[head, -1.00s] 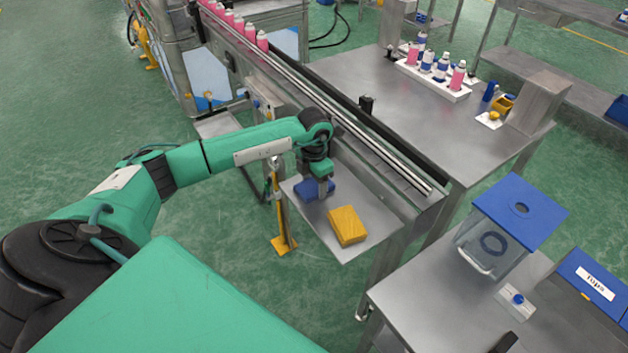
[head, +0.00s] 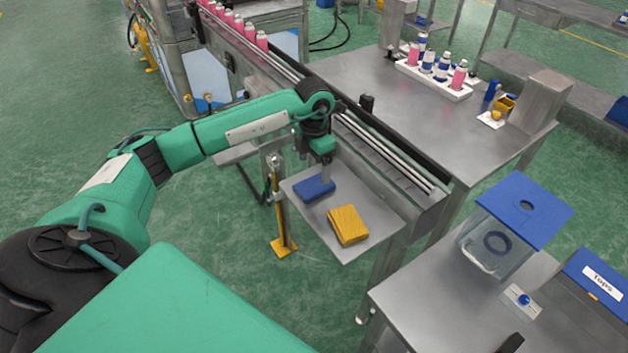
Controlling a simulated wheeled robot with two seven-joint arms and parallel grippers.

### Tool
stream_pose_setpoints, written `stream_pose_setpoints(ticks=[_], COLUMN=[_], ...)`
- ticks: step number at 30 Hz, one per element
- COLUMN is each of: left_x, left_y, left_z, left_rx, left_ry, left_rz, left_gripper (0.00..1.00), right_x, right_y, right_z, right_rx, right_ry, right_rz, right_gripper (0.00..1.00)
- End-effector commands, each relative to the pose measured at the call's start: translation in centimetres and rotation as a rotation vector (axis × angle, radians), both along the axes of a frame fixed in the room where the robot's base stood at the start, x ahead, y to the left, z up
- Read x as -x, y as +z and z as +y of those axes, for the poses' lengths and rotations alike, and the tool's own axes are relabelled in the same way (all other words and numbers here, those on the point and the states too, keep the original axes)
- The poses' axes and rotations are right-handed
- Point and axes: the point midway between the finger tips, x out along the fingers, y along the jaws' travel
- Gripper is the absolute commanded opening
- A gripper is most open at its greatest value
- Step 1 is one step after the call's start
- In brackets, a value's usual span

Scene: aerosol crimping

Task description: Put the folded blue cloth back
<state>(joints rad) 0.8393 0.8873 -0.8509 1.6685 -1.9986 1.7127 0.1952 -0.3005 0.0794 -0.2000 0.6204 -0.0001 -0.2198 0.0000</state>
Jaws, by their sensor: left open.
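The folded blue cloth (head: 314,188) lies flat on a small metal shelf (head: 345,252) beside the conveyor. A folded yellow cloth (head: 348,225) lies on the same shelf, nearer and to the right, apart from the blue one. My left gripper (head: 325,178) points down just above the far right edge of the blue cloth. It is open and holds nothing; its fingertips are small here, and I cannot tell whether they touch the cloth. My right gripper is out of the picture.
A conveyor (head: 375,145) with rails runs behind the shelf, with several pink cans (head: 238,23) at its far left. A white tray (head: 432,80) of cans stands on the back table. A blue-lidded clear box (head: 525,207) stands at right.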

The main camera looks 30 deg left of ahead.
Motion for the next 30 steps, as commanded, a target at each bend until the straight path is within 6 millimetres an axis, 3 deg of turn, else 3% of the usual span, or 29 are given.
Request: stream_pose_setpoints(ticks=[6, 10, 30], left_x=[-0.1, 0.0, 0.0], left_y=[3.7, 5.0, 5.5], left_z=[0.0, 0.0, 0.0], left_rx=[0.000, 0.001, 0.001], left_ry=[-0.001, 0.000, -0.001], left_rz=[-0.002, -0.001, 0.001], left_gripper=[0.84, 0.84, 0.84], right_x=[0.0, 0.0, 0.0], right_y=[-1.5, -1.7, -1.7], right_z=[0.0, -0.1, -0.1], right_rx=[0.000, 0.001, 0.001], right_ry=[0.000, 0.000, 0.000], right_rz=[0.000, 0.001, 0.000], right_gripper=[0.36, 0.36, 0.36])
